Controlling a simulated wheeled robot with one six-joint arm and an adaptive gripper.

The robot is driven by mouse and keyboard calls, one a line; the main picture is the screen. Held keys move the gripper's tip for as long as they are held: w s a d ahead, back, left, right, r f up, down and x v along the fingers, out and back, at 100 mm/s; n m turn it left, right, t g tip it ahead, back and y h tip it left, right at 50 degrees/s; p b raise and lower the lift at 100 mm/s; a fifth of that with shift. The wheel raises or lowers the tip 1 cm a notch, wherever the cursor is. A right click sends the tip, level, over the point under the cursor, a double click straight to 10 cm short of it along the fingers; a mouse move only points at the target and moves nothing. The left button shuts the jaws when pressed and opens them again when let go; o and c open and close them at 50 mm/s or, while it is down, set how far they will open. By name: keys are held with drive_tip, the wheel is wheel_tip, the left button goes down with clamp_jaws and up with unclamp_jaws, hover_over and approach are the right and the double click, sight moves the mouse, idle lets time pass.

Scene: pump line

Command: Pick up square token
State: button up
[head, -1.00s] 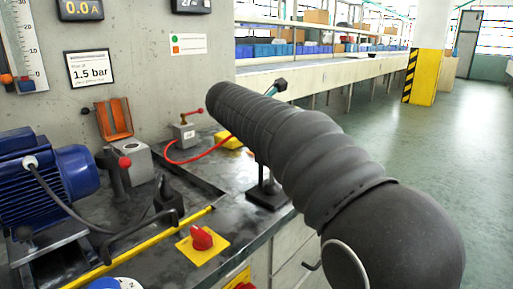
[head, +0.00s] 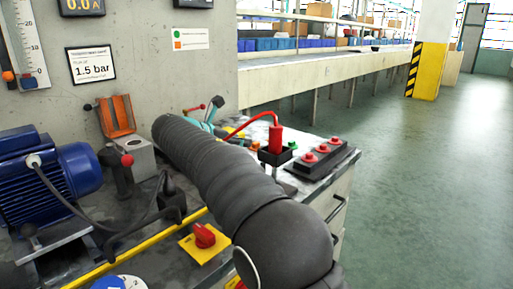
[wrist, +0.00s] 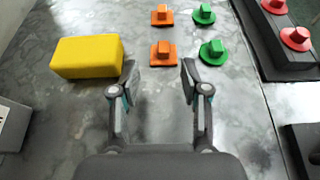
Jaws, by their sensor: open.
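In the wrist view, two orange tokens with squarish bases lie on the grey bench top: a nearer token (wrist: 162,53) and a farther token (wrist: 160,15). To their right lie two green tokens with rounder bases, a nearer one (wrist: 213,52) and a farther one (wrist: 204,13). My gripper (wrist: 158,76) is open and empty. The nearer orange token appears just beyond the gap between the fingertips, not between them. The height of the fingers above the bench is hard to tell. In the head view my arm hides most of the gripper and tokens.
A yellow block (wrist: 87,56) lies left of the fingers. A dark panel with red buttons (head: 318,158) stands at the right. A red plug (head: 276,140) with a red cable stands in a black holder. A blue motor (head: 45,175) is at the left.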

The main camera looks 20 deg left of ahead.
sight(253, 144)
drive_tip(key=shift+d+f+x, duration=0.1)
drive_tip(key=shift+x, duration=1.4)
drive_tip(key=shift+d+f+x, duration=0.1)
drive_tip(key=shift+x, duration=1.4)
drive_tip(key=shift+s, duration=0.25)
clamp_jaws()
